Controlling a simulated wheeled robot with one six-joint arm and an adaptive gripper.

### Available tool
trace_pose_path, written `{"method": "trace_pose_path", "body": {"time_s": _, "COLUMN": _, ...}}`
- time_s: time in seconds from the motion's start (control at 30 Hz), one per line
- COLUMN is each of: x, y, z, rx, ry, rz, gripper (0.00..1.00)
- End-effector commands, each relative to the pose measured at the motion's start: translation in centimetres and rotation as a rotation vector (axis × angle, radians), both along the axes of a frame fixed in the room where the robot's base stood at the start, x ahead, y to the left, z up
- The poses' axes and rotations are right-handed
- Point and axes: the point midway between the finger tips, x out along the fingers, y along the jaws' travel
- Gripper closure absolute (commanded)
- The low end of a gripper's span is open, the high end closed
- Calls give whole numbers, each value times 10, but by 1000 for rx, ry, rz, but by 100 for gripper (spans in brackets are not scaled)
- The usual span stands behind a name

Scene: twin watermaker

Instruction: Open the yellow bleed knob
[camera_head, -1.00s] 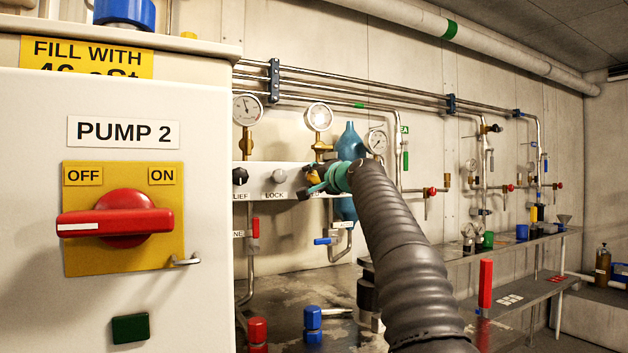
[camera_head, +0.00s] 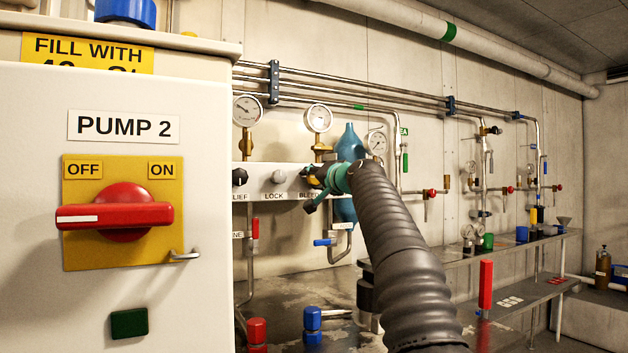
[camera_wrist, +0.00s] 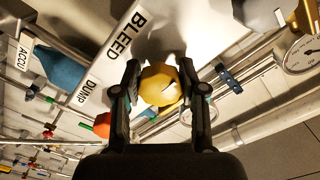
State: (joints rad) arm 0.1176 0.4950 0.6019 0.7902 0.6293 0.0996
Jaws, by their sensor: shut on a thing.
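The yellow bleed knob (camera_wrist: 160,85) sits between the two fingers of my gripper (camera_wrist: 158,92) in the wrist view, next to the BLEED label (camera_wrist: 125,35) on the white panel. The fingers are shut on the knob from both sides. In the head view my gripper (camera_head: 318,190) reaches the panel (camera_head: 258,182) at its BLEED label. There the knob is mostly hidden behind my gripper, so its turn angle cannot be told.
A grey LOCK knob (camera_head: 279,177) and a black RELIEF knob (camera_head: 240,177) are left of my gripper. Gauges (camera_head: 318,118) stand above the panel. A blue bottle-shaped vessel (camera_head: 350,143) is close behind. The PUMP 2 cabinet (camera_head: 215,290) fills the left.

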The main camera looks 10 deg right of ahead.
Motion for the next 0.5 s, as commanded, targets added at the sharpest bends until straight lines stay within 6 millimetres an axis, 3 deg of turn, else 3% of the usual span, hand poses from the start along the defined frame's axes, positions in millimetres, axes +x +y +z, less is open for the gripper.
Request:
{"method": "trace_pose_path", "body": {"time_s": 0.1, "x": 0, "y": 0, "z": -1, "rx": 0, "ry": 2, "rz": 1, "gripper": 93}}
{"method": "trace_pose_path", "body": {"time_s": 0.13, "x": 0, "y": 0, "z": -1, "rx": 0, "ry": 2, "rz": 1, "gripper": 56}}
{"method": "trace_pose_path", "body": {"time_s": 0.23, "x": 0, "y": 0, "z": -1, "rx": 0, "ry": 2, "rz": 1, "gripper": 33}}
{"method": "trace_pose_path", "body": {"time_s": 0.5, "x": 0, "y": 0, "z": 0, "rx": 1, "ry": 1, "rz": 1, "gripper": 33}}
